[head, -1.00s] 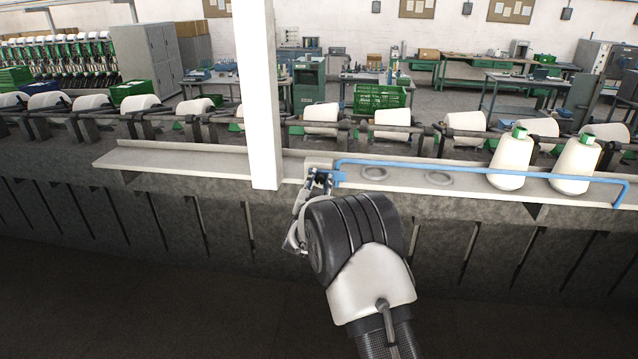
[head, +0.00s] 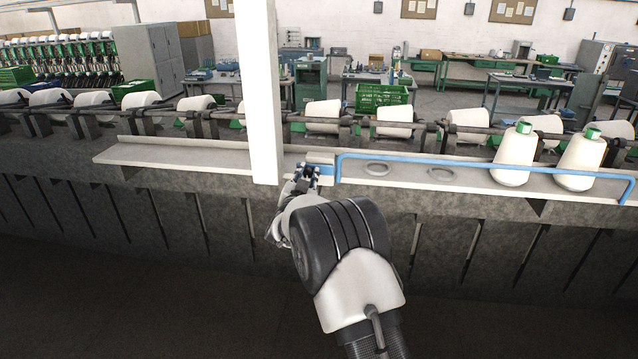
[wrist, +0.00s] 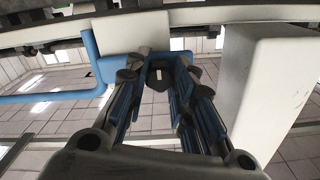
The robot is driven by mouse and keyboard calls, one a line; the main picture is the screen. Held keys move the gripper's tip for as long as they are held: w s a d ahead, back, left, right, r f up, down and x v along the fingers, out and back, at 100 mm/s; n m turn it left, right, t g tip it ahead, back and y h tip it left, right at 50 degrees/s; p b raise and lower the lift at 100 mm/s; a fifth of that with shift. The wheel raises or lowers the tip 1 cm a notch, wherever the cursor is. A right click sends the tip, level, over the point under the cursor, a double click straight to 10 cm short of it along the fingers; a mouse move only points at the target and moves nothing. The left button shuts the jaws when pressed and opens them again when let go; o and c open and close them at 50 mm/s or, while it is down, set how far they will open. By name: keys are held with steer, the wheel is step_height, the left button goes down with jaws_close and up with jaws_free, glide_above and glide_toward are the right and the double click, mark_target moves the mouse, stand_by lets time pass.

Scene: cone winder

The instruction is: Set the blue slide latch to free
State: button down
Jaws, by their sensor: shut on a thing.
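The blue slide latch (head: 326,171) sits at the front edge of the shelf, beside the bent left end of the blue rail (head: 450,163). My gripper (head: 307,173) is at the latch, just right of the white post, and is shut on it. In the wrist view, a blue block (wrist: 109,68) of the latch shows left of my fingertips (wrist: 158,68), close to the rail end. I cannot read any latch marking.
The white post (head: 259,95) stands close left of my gripper. Two white cones (head: 515,160) with green tops stand on the shelf at right, behind the rail. The shelf left of the post (head: 180,159) is clear.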

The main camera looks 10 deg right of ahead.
steer(key=shift+w+a, duration=0.15)
steer(key=shift+a, duration=0.45)
steer(key=c, duration=1.3)
jaws_free()
steer(key=shift+a, duration=0.2)
steer(key=shift+c, duration=0.2)
steer(key=shift+d, duration=0.1)
steer(key=v, duration=1.2)
steer(key=shift+r, duration=0.1)
